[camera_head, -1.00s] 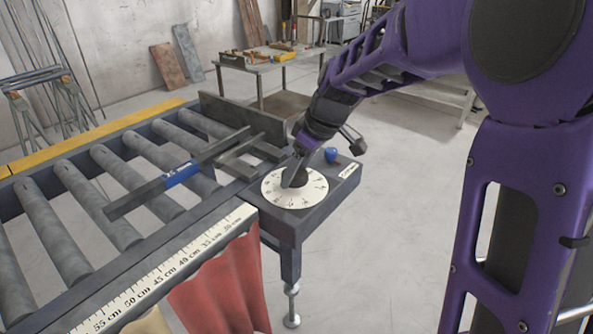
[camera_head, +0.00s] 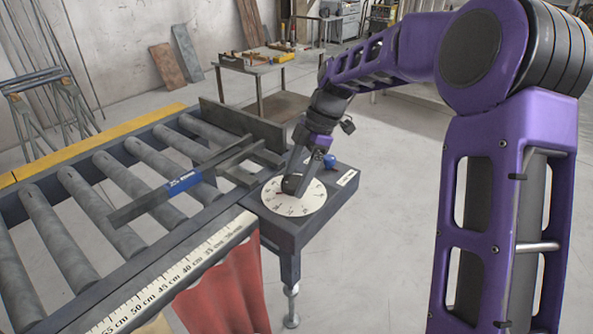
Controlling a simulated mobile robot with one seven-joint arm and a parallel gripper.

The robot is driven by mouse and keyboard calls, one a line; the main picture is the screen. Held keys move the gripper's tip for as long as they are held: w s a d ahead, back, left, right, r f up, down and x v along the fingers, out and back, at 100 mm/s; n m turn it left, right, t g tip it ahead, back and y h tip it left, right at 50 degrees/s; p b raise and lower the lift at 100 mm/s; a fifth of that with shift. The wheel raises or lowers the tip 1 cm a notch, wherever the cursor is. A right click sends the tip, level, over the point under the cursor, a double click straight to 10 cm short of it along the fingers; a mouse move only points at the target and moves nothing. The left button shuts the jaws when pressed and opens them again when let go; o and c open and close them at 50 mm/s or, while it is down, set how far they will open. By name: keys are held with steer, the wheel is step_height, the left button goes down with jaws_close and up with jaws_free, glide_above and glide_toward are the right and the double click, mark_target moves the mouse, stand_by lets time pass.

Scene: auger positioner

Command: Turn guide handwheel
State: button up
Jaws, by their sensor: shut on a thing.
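The guide handwheel shows as a small dark knob (camera_head: 292,184) at the middle of a round white dial (camera_head: 283,206) with dark markings. The dial lies flat on a dark grey block at the right end of the roller table. My gripper (camera_head: 296,182) points down from above and is shut on the knob, one finger on each side. The fingers and knob cover part of the dial. A blue ball knob (camera_head: 329,161) stands behind the dial, close to my wrist. The dark guide bar (camera_head: 150,201) with a blue label lies across the rollers.
The roller table (camera_head: 75,287) fills the left, with a centimetre scale (camera_head: 187,262) along its front edge. Red strip curtains (camera_head: 228,290) hang below it. A dark upright plate (camera_head: 243,124) stands at the back. A workbench (camera_head: 262,65) with tools is farther behind. The floor at right is clear.

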steer(key=n+p, duration=0.1)
steer(key=n, duration=0.1)
steer(key=n+g+h+p, duration=0.1)
steer(key=n, duration=0.1)
steer(key=shift+w+n+g+p, duration=0.1)
steer(key=shift+n+g+p, duration=0.2)
steer(key=shift+p, duration=0.1)
steer(key=shift+a+f+n+g+h+p, duration=0.1)
steer(key=shift+n+g+h+p, duration=0.2)
steer(key=shift+n, duration=0.7)
steer(key=shift+n+g+h+p, duration=0.15)
steer(key=shift+n+h, duration=0.25)
steer(key=shift+n, duration=0.6)
steer(key=o, duration=1.3)
steer(key=shift+w, duration=0.1)
steer(key=v, duration=1.7)
steer(key=shift+r, duration=0.25)
